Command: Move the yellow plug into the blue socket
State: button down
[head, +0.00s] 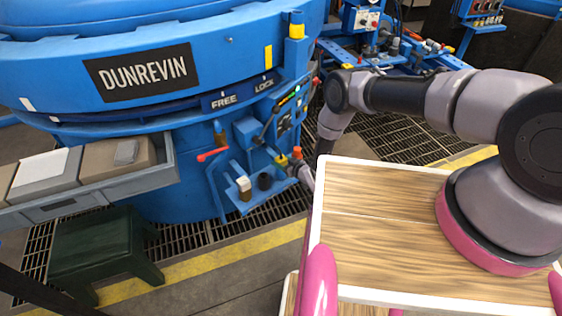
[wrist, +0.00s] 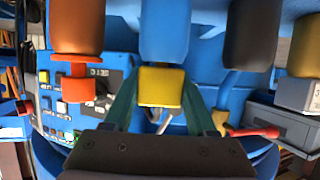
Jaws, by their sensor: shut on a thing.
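In the wrist view, the yellow plug (wrist: 161,87) is between the two greenish fingers of my gripper (wrist: 160,104), which is shut on it. The blue socket (wrist: 165,28) is a rounded blue cylinder directly in line with the plug. The plug's far end meets the socket's edge in the picture; I cannot tell whether it touches or is inside. In the head view, the yellow plug (head: 281,160) shows at the tip of my gripper (head: 287,165), over the small blue shelf. The socket is mostly hidden there by the gripper.
An orange socket (wrist: 76,25) with an orange plug (wrist: 75,85) is beside the blue one. A red-handled lever (head: 212,154) and a control panel (wrist: 95,90) are close by.

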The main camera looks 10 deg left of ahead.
jog(key=shift+f, duration=0.2)
jog(key=c, duration=0.5)
grip_release()
jog(key=shift+d, duration=0.1)
jog(key=v, duration=1.1)
jog(key=shift+r, duration=0.1)
